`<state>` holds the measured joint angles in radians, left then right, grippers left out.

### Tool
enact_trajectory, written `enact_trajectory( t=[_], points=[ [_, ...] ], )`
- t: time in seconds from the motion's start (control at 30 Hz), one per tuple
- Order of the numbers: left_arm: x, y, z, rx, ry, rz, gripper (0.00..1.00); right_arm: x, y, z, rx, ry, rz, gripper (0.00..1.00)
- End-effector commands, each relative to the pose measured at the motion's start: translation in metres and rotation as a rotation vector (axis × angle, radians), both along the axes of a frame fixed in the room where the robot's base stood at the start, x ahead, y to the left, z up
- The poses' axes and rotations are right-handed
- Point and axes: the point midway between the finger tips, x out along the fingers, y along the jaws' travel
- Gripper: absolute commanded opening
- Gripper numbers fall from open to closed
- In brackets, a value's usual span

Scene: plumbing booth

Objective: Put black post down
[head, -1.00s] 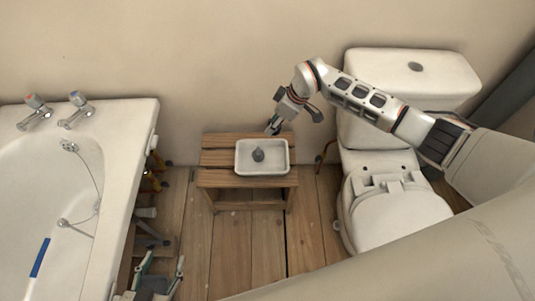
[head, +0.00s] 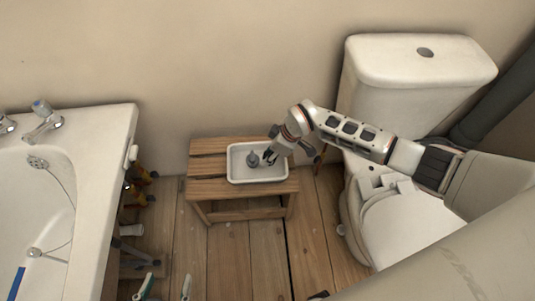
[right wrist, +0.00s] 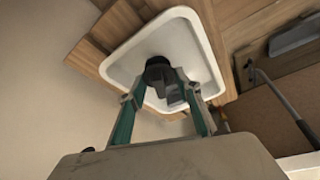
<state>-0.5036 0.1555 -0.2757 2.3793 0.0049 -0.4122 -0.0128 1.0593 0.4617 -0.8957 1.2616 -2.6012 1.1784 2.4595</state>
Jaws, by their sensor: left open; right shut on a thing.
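A dark post (head: 253,159) stands in the white tray (head: 231,165) on the wooden stool. My right gripper (head: 268,157) reaches into the tray from the right, beside the post. In the right wrist view, the teal fingers of the right gripper (right wrist: 164,78) are closed around a black piece (right wrist: 157,66) low over the tray floor (right wrist: 195,55). I take it to be the black post; its lower end is hidden. My left gripper (head: 166,287) is at the bottom edge, low beside the bath, its two teal fingertips apart and empty.
The stool (head: 205,187) stands against the wall between the bath (head: 105,170) and the toilet (head: 415,225). Tools and pipes (head: 137,180) hang along the bath's side. The floorboards (head: 230,260) in front of the stool are clear.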

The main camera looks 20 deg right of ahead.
Motion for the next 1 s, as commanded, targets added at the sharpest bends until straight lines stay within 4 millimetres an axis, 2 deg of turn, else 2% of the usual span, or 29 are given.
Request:
enact_trajectory(
  t=[0.03, 0.2, 0.47, 0.5, 0.53, 0.87, 0.97, 1.0],
  points=[
    [0.003, -0.004, 0.002, -0.016, -0.006, 0.004, 0.5, -0.003, 0.0, -0.011, 0.0, 0.008, 0.0, 0.12],
    [0.015, -0.006, 0.019, -0.034, -0.045, 0.015, 0.5, 0.001, 0.0, -0.005, 0.0, -0.002, 0.001, 0.09],
    [0.012, -0.004, 0.014, -0.025, -0.034, 0.013, 0.5, 0.001, 0.001, -0.009, 0.001, -0.002, 0.0, 0.09],
    [0.011, -0.004, 0.012, -0.024, -0.03, 0.012, 0.5, 0.001, 0.0, -0.009, 0.001, -0.002, 0.001, 0.43],
    [0.01, -0.004, 0.011, -0.022, -0.028, 0.011, 0.5, 0.001, 0.0, -0.009, 0.001, -0.002, 0.001, 0.5],
    [0.007, -0.003, 0.007, -0.014, -0.022, 0.002, 0.5, 0.001, 0.0, -0.008, 0.0, -0.002, 0.001, 0.5],
    [0.007, -0.003, 0.008, -0.014, -0.023, 0.002, 0.5, 0.001, -0.001, -0.004, -0.001, -0.002, 0.0, 0.5],
    [0.011, -0.003, 0.016, -0.014, -0.038, 0.002, 0.5, 0.001, -0.002, 0.003, -0.001, -0.005, 0.0, 0.5]
  ],
)
